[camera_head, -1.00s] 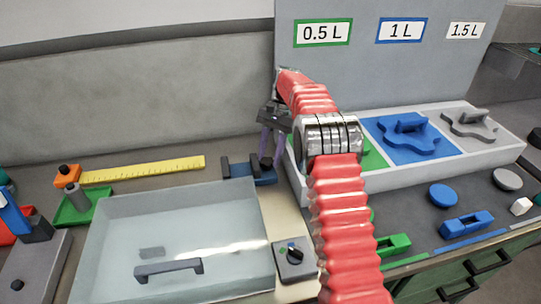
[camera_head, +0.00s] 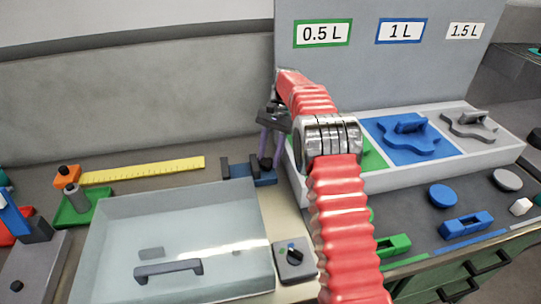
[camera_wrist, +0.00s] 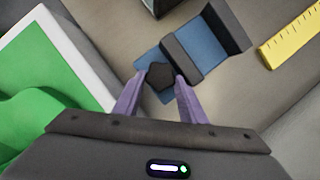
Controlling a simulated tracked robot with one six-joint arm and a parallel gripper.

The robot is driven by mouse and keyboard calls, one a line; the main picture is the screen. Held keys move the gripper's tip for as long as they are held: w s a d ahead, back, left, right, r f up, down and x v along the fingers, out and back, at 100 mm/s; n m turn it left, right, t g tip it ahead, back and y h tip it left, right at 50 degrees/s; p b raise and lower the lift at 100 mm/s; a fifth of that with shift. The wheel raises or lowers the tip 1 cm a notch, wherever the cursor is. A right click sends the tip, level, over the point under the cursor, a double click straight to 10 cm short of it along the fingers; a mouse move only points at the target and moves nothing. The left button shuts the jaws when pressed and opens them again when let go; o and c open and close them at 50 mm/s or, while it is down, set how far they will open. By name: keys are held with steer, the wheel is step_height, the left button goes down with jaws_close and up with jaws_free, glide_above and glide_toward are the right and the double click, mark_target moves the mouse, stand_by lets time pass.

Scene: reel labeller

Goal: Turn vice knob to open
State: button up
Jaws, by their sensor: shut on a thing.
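The vice (camera_head: 238,170) is blue with dark grey jaws and sits on the bench behind the clear box. In the wrist view the vice (camera_wrist: 203,50) shows a gap between its two dark jaws, with blue showing between them. Its dark, faceted knob (camera_wrist: 160,77) is at the near end. My gripper (camera_wrist: 158,92) has two purple fingers, one on each side of the knob, and is shut on it. In the head view my gripper (camera_head: 268,160) reaches down at the right end of the vice, and the knob is hard to make out there.
A clear box (camera_head: 190,225) with a dark handle stands in front of the vice. A yellow ruler (camera_head: 145,170) lies to the left. A white tray (camera_head: 300,182) with green, blue and grey sections is at the right. A small dial box (camera_head: 291,268) is in front.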

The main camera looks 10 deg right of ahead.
steer(key=shift+s+a+f, duration=0.2)
steer(key=shift+s+a, duration=0.05)
steer(key=shift+a, duration=0.15)
steer(key=o, duration=0.7)
steer(key=shift+c, duration=0.2)
steer(key=o, duration=0.4)
steer(key=shift+d+r, duration=0.1)
steer(key=shift+r, duration=0.05)
steer(key=shift+w, duration=0.1)
steer(key=shift+w+d+r, duration=0.1)
steer(key=shift+d+r, duration=0.1)
steer(key=shift+w+d+r, duration=0.15)
steer(key=shift+w+r, duration=0.05)
steer(key=shift+r, duration=0.35)
steer(key=shift+v, duration=2.9)
